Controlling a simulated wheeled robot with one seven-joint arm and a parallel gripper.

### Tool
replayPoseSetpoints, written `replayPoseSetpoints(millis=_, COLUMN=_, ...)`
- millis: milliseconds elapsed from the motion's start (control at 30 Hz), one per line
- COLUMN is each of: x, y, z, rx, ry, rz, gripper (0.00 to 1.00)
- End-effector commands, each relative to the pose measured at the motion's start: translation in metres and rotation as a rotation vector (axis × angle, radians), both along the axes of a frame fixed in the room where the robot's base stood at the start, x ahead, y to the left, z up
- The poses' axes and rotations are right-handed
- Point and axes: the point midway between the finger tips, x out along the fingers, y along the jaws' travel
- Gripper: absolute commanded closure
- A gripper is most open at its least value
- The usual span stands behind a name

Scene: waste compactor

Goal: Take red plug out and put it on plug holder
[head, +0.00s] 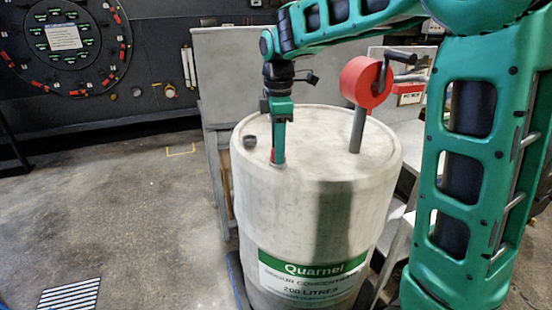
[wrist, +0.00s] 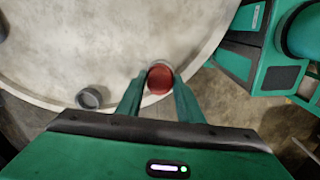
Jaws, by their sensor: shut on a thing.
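The red plug (head: 274,156) is at the near left part of the drum's top, mostly hidden by my gripper. In the wrist view the round red plug (wrist: 160,80) sits between the two fingertips. My gripper (head: 278,158) points straight down and is shut on the plug. A pale rim shows around the plug's far side in the wrist view; I cannot tell whether the plug is seated or lifted. The grey drum (head: 315,215) stands upright with a green Quarnel label. I cannot identify a plug holder for sure.
A short grey cup-like fitting (head: 250,142) stands on the lid close left of my gripper; it also shows in the wrist view (wrist: 90,97). A red crank pump (head: 362,82) on a grey pipe rises from the lid's back right. Floor to the left is open.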

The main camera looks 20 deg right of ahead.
Motion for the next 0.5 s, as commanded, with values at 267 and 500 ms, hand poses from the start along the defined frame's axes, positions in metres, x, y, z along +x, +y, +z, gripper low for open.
replayPoseSetpoints(millis=267, x=-0.0001, y=0.0002, z=0.0001, rx=0.0, ry=0.0, rz=0.274, gripper=0.93)
replayPoseSetpoints(millis=500, x=0.0001, y=-0.0002, z=0.0002, rx=0.001, ry=0.0, rz=0.433, gripper=0.93)
